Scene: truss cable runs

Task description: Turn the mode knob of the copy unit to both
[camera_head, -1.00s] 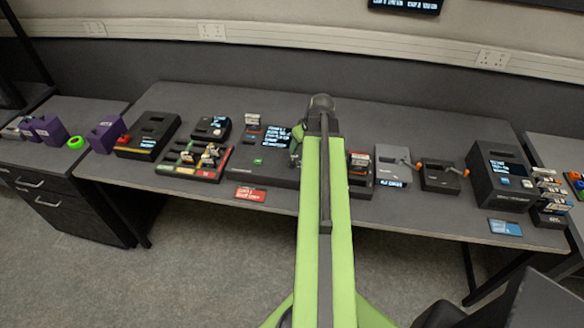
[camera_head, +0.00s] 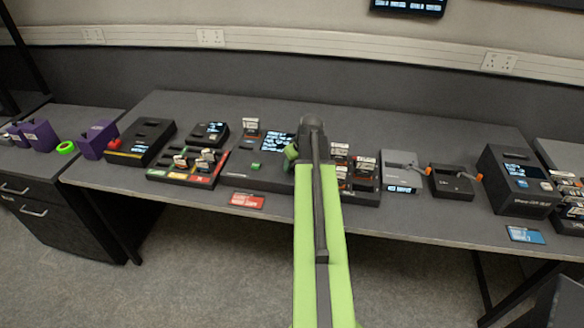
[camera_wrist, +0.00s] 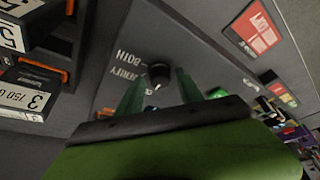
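The copy unit (camera_head: 243,173) is a dark flat box on the table, left of my arm, with a lit screen (camera_head: 279,143) and a green button (camera_head: 256,166). In the wrist view its panel (camera_wrist: 185,45) carries a black round mode knob (camera_wrist: 158,72) with a light pointer mark. BOTH and VERIFY are printed to the left of the knob; the mark does not point at BOTH. My gripper (camera_wrist: 160,79) is open, its two green fingers on either side of the knob; I cannot tell whether they touch it. In the head view my arm hides the knob.
Labelled cartridges in a holder (camera_head: 366,190) stand close to the right of my arm. A tray of cartridges (camera_head: 187,166) is to the left. A red card (camera_head: 248,201) lies at the front edge. Grey and black devices (camera_head: 451,182) stand farther right.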

